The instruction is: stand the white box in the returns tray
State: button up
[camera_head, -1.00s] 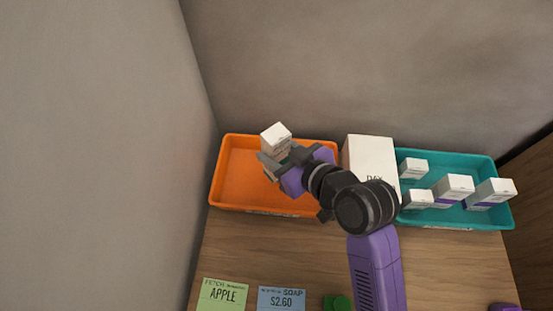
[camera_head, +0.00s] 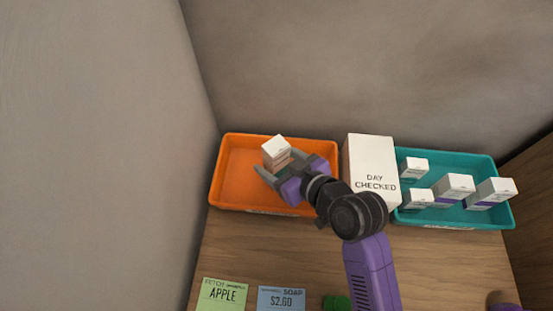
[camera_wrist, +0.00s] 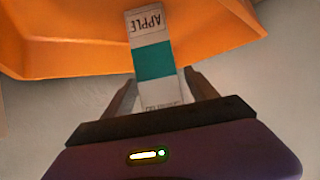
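The white box (camera_head: 276,150) stands upright, as far as I can see, inside the orange tray (camera_head: 235,180). In the wrist view the box (camera_wrist: 150,50) shows a teal band and upside-down lettering, APPLE. My gripper (camera_head: 274,167) is at the tray's right half with its fingers spread on either side of the box. In the wrist view there are gaps between the fingers (camera_wrist: 163,82) and the box. The box's base is partly hidden by the gripper. I cannot read the tray's label, so I cannot confirm it is the returns tray.
A large white block (camera_head: 371,160) marked DAY CHECKED stands right of the orange tray. A teal tray (camera_head: 470,218) with several small white boxes is further right. Green (camera_head: 223,294) and blue (camera_head: 281,299) price cards lie at the front. The wooden counter between is clear.

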jog(key=shift+r, duration=0.25)
jog(key=v, duration=1.2)
jog(key=shift+b, duration=0.35)
jog(key=shift+f, duration=0.1)
